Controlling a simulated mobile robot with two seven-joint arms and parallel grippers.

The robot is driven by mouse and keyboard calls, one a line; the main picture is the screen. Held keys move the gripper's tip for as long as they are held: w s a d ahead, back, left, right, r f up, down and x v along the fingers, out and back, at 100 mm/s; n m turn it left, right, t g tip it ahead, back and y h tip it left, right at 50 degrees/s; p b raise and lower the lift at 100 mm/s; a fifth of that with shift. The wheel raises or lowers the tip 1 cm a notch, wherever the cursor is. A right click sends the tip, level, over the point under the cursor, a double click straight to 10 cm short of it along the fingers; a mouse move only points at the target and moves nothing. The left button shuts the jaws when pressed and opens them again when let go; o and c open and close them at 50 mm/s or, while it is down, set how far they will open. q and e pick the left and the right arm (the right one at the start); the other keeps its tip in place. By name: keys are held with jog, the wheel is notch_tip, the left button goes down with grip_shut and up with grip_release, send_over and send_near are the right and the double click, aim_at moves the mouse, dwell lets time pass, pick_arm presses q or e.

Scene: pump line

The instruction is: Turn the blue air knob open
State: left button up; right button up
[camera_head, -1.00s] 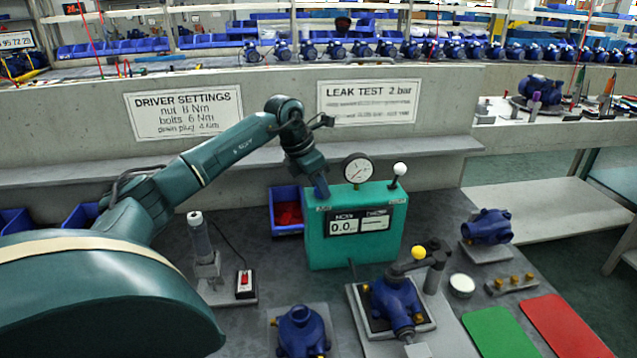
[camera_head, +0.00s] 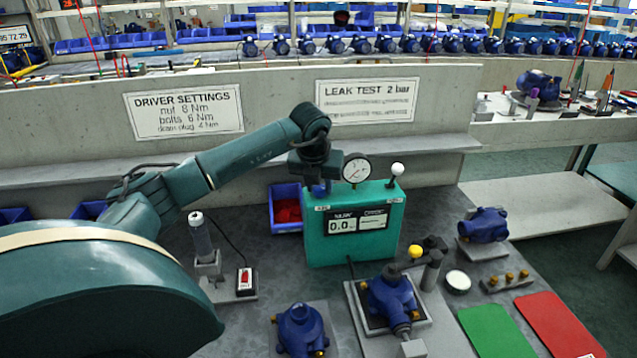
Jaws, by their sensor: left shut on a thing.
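The green leak tester (camera_head: 322,247) stands on the bench with a round dial gauge (camera_head: 356,169), a white-ball lever (camera_head: 397,170) and a display (camera_head: 342,225) reading 0.0. My left gripper (camera_head: 319,189) points down at the top left of the tester, left of the gauge. It is shut on the blue air knob, which the fingers and wrist hide almost wholly. My right gripper is not in view.
A blue bin (camera_head: 285,216) with red parts stands left of the tester. A blue pump (camera_head: 391,293) sits in a fixture in front, with a yellow-ball clamp (camera_head: 416,252). Another pump (camera_head: 301,328) is nearer. Green (camera_head: 505,331) and red (camera_head: 560,325) mats lie at right.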

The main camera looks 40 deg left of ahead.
pick_arm(q)
jog(key=n, duration=0.2)
jog(key=n+g+y, duration=0.1)
jog(key=n, duration=0.1)
jog(key=shift+w+d+n+y, duration=0.15)
jog(key=shift+n+y, duration=0.15)
jog(key=shift+n+g+y, duration=0.3)
jog(key=shift+n+g, duration=0.1)
jog(key=shift+n, duration=1.1)
jog(key=o, duration=1)
jog(key=p+v, duration=0.1)
jog(key=v, duration=1.2)
jog(key=shift+w+r, duration=0.15)
